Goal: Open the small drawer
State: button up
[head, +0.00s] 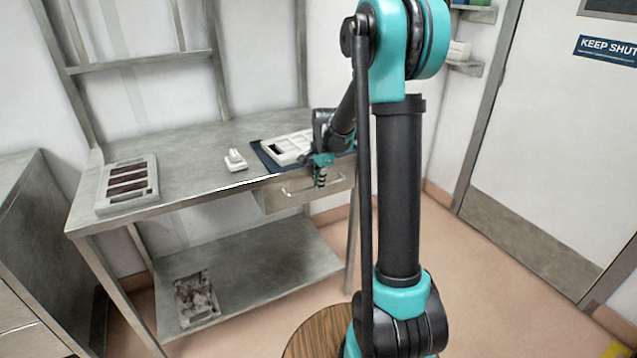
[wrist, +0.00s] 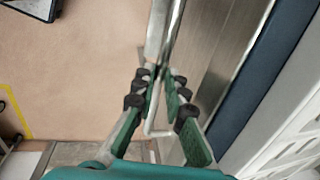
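The small drawer (head: 276,200) is a grey metal box under the right part of the bench top, and its front looks closed. A thin bar handle (head: 297,191) runs across its front. In the wrist view the handle (wrist: 172,30) runs between my fingertips. My gripper (head: 320,182) is at the right part of the handle, pointing down. In the wrist view its green fingers (wrist: 158,80) converge closely on the bar, one on each side.
On the metal bench (head: 195,165) are a dark mat (head: 262,155) with a white compartment tray (head: 283,150), a small white object (head: 235,159) and a grey tray with dark bars (head: 128,184). A lower shelf (head: 250,270) lies beneath.

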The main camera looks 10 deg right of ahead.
grip_shut()
jog(key=s+d, duration=0.4)
jog(key=s, duration=0.8)
jog(key=s+d, duration=0.4)
jog(key=s, duration=0.9)
jog(key=shift+o, duration=2.2)
grip_release()
notch_tip(320, 180, up, 12)
jog(key=s, duration=0.2)
jog(key=shift+d, duration=0.45)
jog(key=shift+s+f, duration=0.15)
jog(key=shift+s, duration=0.1)
